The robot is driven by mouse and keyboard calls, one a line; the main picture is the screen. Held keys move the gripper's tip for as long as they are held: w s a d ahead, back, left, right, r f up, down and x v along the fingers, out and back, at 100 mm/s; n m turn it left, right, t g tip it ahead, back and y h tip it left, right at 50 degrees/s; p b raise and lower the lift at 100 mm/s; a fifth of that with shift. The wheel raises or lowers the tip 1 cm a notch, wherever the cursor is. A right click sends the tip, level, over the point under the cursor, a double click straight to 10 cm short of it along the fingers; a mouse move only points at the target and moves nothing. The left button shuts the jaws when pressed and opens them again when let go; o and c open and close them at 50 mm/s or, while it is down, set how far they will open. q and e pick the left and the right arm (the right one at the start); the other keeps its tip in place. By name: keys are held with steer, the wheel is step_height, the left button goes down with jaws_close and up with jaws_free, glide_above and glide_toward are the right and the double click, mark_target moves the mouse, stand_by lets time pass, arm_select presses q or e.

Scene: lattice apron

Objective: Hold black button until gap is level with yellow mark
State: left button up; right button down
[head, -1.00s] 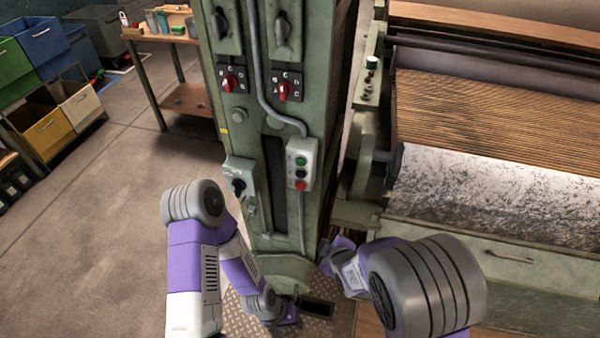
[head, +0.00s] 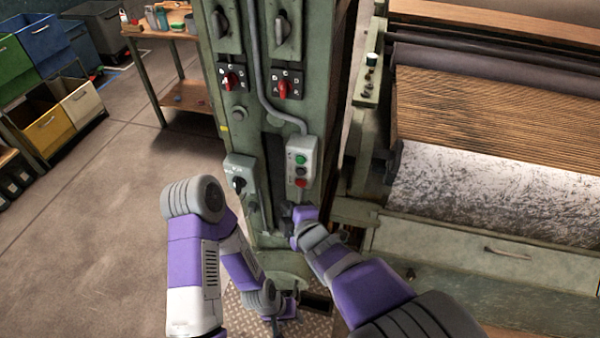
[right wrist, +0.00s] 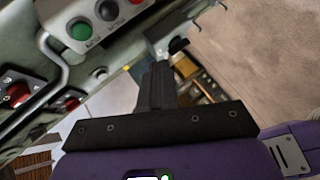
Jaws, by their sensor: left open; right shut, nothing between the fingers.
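The grey button box (head: 301,148) on the green column has a green button on top, the black button (head: 301,171) in the middle and a red one below. The black button (right wrist: 107,9) also shows at the top of the right wrist view. My right gripper (head: 288,211) is shut and empty, just below the box and apart from the buttons; its closed fingers (right wrist: 157,70) fill the middle of the wrist view. My left gripper (head: 288,308) is open, low at the column's foot. A small yellow mark (head: 224,128) is on the column's left edge. I cannot make out the gap.
A box with a black rotary switch (head: 239,184) sits left of the button box. Red selector switches (head: 284,88) are higher up. The machine with a slatted apron (head: 490,110) stands to the right. Open floor (head: 110,220) lies to the left.

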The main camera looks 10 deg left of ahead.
mark_target(301, 172)
steer(key=shift+w+d, duration=0.15)
steer(key=shift+w, duration=3.85)
steer(key=shift+w, duration=0.15)
steer(key=shift+w, duration=0.25)
steer(key=shift+w, duration=0.5)
steer(key=shift+s+b, duration=0.6)
steer(key=shift+s, duration=0.3)
